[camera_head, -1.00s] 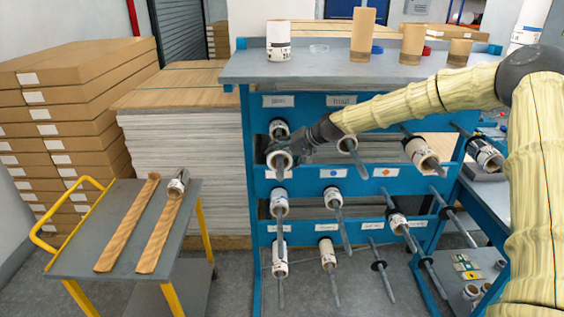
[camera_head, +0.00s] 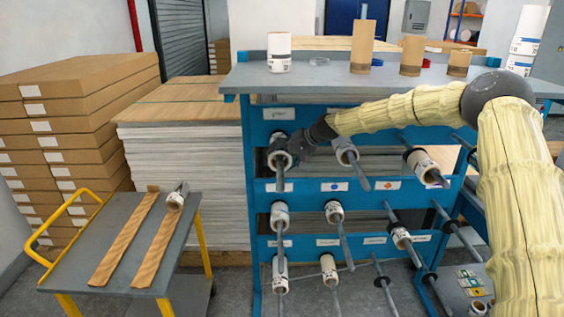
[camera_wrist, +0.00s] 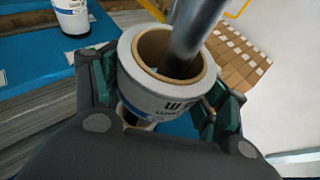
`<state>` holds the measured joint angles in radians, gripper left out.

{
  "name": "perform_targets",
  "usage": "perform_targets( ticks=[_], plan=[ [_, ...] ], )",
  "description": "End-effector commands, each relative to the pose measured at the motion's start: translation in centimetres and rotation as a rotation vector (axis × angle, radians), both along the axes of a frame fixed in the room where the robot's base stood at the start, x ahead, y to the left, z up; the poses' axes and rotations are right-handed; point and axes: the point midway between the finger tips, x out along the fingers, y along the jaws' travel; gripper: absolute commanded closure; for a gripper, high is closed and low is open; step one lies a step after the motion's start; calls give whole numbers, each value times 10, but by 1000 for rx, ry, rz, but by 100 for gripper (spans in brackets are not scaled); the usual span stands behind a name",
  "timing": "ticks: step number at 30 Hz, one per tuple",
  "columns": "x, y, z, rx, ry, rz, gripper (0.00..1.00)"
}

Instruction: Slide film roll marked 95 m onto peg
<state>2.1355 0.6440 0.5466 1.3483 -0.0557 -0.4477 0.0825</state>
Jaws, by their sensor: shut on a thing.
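My gripper (camera_head: 290,152) is at the upper left peg of the blue rack, its fingers closed around a white film roll (camera_head: 279,160) with a brown core. In the wrist view the roll (camera_wrist: 165,85) sits between both fingers of my gripper (camera_wrist: 168,100). A grey peg (camera_wrist: 196,25) passes through its core and sticks out of the open end; in the head view the peg (camera_head: 280,182) points toward the front. Dark print shows on the roll's label, but I cannot read a 95 m mark. Part of another roll (camera_head: 279,136) shows just behind it.
The rack (camera_head: 256,200) carries several other pegs with rolls. A middle roll (camera_head: 345,151) hangs just right of my gripper. Rolls stand on the grey top shelf (camera_head: 330,78).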

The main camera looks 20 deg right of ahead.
Motion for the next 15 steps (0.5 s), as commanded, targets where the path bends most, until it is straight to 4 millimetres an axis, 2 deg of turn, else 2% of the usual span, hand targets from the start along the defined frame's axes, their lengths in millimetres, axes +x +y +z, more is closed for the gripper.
perform_targets(
  ticks=[15],
  plan=[
    [42,-12,-1,0,0,-1,54]
  ],
)
